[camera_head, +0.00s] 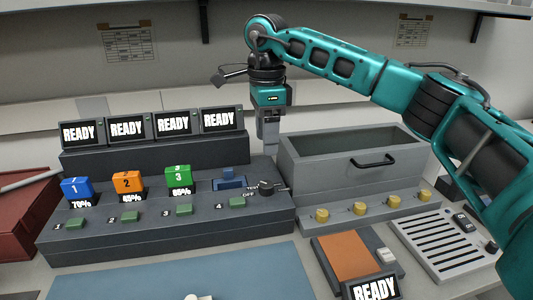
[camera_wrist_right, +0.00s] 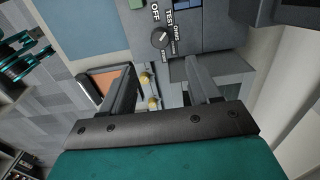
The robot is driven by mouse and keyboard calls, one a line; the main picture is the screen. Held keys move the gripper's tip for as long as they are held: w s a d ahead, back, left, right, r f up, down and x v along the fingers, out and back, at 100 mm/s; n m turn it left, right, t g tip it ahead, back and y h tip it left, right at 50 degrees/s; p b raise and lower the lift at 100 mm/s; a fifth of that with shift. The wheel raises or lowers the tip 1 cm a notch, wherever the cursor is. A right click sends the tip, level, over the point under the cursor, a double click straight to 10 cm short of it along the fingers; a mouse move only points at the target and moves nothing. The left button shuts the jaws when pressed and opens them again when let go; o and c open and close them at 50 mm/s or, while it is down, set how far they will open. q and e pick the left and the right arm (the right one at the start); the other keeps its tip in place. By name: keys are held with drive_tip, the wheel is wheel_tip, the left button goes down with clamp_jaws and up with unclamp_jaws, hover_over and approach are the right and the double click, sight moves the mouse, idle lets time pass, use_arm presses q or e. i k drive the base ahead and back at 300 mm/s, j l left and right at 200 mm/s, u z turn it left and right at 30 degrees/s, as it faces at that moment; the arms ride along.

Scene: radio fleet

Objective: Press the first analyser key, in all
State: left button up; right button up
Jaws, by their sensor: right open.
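The dark analyser console (camera_head: 170,240) stands at the left of the bench. Its first green key (camera_head: 75,222), marked 1, is at the left end of the front row. Green keys 2 (camera_head: 133,216), 3 (camera_head: 184,209) and 4 (camera_head: 237,202) follow to the right. Blue block 1 (camera_head: 76,188), orange block 2 (camera_head: 127,182) and green block 3 (camera_head: 178,177) sit behind their keys, with percentages below. My right gripper (camera_head: 268,140) hangs above the console's right end, well right of key 1; its open, empty fingers show in the right wrist view (camera_wrist_right: 163,88). Teal and dark parts, apparently my left arm, edge that view.
Several READY screens (camera_head: 127,129) stand behind the console. A rotary knob (camera_head: 266,188) is at its right end. A grey bin (camera_head: 350,172) with a handle stands to the right, with several yellow knobs (camera_head: 359,208) in front.

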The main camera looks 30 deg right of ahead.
sight(79, 223)
drive_tip(key=k, duration=1)
